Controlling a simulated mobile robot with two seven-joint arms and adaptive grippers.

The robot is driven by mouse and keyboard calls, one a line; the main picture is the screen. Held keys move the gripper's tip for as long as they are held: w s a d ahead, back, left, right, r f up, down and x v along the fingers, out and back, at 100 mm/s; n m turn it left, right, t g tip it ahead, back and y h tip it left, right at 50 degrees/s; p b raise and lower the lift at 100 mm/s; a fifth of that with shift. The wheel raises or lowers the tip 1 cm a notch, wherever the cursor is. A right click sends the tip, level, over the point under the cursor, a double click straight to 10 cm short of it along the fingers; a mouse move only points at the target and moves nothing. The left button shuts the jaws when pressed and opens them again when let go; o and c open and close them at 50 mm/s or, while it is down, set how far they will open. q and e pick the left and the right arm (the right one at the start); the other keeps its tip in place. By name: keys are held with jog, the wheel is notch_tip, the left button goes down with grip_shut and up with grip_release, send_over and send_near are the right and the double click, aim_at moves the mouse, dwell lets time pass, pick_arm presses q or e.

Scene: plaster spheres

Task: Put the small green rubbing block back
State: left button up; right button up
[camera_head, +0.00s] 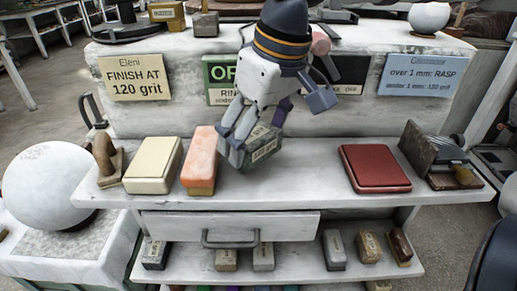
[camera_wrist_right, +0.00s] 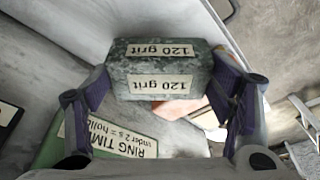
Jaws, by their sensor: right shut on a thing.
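A small grey-green block labelled "120 grit" (camera_head: 264,150) is between the fingers of my right gripper (camera_head: 252,132). In the right wrist view the block (camera_wrist_right: 160,78) shows two "120 grit" labels, with purple-padded fingers on both its sides. The block looks tilted over the white shelf (camera_head: 290,185), right of the orange block; I cannot tell whether it touches the shelf. My left gripper is not in view.
A cream block (camera_head: 153,165), an orange block (camera_head: 200,160) and a wooden-handled tool (camera_head: 105,158) stand left. A red case (camera_head: 375,167) and a dark brush-like tool (camera_head: 437,155) are right.

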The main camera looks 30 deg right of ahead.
aim_at(259, 152)
jog(key=shift+w+d+f, duration=0.15)
jog(key=shift+f, duration=0.85)
jog(key=shift+w+d+f, duration=0.1)
jog(key=shift+d+f, duration=0.05)
jog(key=shift+f, duration=0.8)
jog(key=shift+f, duration=0.1)
jog(key=o, duration=1.2)
jog(key=v, duration=1.2)
jog(key=shift+s, duration=0.15)
